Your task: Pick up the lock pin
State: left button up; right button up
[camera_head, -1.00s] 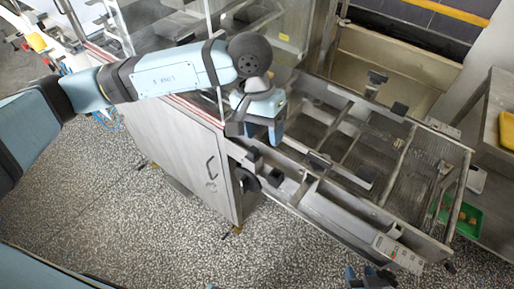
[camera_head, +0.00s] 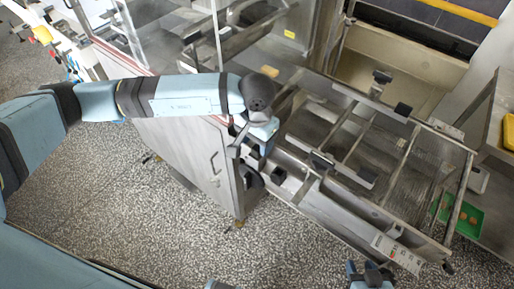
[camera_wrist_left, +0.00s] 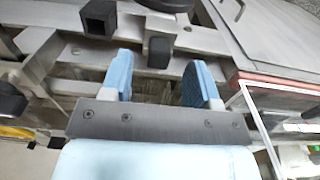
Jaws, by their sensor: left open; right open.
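My left gripper (camera_head: 256,146) is at the near left corner of the metal frame, low over its rail. In the left wrist view the gripper (camera_wrist_left: 158,76) has two blue fingers spread apart with nothing held. A small black square-ended piece (camera_wrist_left: 160,52) shows between and just beyond the fingertips; it may be the lock pin, but I cannot tell for certain. A black square block (camera_wrist_left: 98,18) sits to its left; in the head view a similar black block (camera_head: 278,174) is right of the gripper. My right gripper (camera_head: 370,276) is open and empty at the bottom edge.
The open metal frame (camera_head: 408,152) with rails and crossbars stretches right. A cabinet door (camera_head: 190,152) stands left of the gripper. A green tray (camera_head: 468,218) lies at the far right. The speckled floor (camera_head: 130,200) in front is clear.

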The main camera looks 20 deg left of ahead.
pick_arm(q)
jog(key=shift+f, duration=1.45)
jog(key=c, duration=1)
pick_arm(e)
jog(key=shift+r, duration=0.5)
pick_arm(q)
notch_tip(320, 180, up, 19)
jog(key=b, duration=0.3)
notch_tip(320, 180, up, 7)
jog(key=p, duration=0.2)
send_over(257, 147)
jog(key=shift+f, duration=0.2)
pick_arm(e)
jog(key=shift+f, duration=0.9)
